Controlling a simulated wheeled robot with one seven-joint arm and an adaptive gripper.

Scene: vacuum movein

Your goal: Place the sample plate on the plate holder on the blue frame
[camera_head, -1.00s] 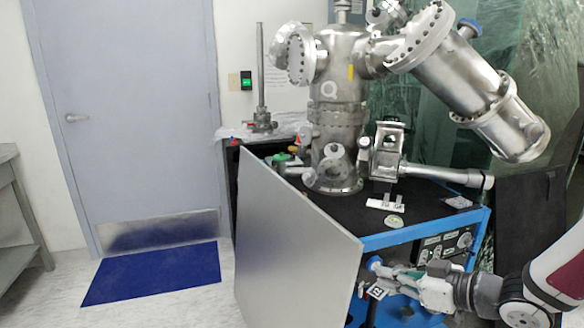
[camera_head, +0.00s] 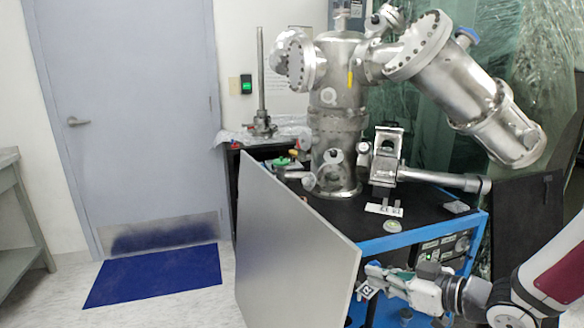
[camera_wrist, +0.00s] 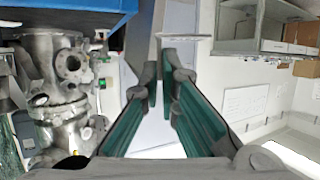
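My gripper (camera_head: 376,281) is at the lower right in the head view, in front of the blue frame (camera_head: 425,233) and below its top edge. A small white plate with a black marker, seemingly the sample plate (camera_head: 366,290), is at its fingertips. In the wrist view the teal-padded fingers of my gripper (camera_wrist: 160,76) are close together, and a thin pale strip, likely the sample plate (camera_wrist: 186,37) edge-on, lies beyond their tips. A white piece with black markers, likely the plate holder (camera_head: 384,209), lies on the frame's black top. A pale round disc (camera_head: 392,226) lies in front of it.
A large grey panel (camera_head: 295,250) stands left of my gripper. The steel vacuum chamber (camera_head: 338,110) rises behind the white piece, with a horizontal tube (camera_head: 440,179) to the right. A dark panel (camera_head: 527,225) stands at the right. Floor is clear around the blue mat (camera_head: 153,275).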

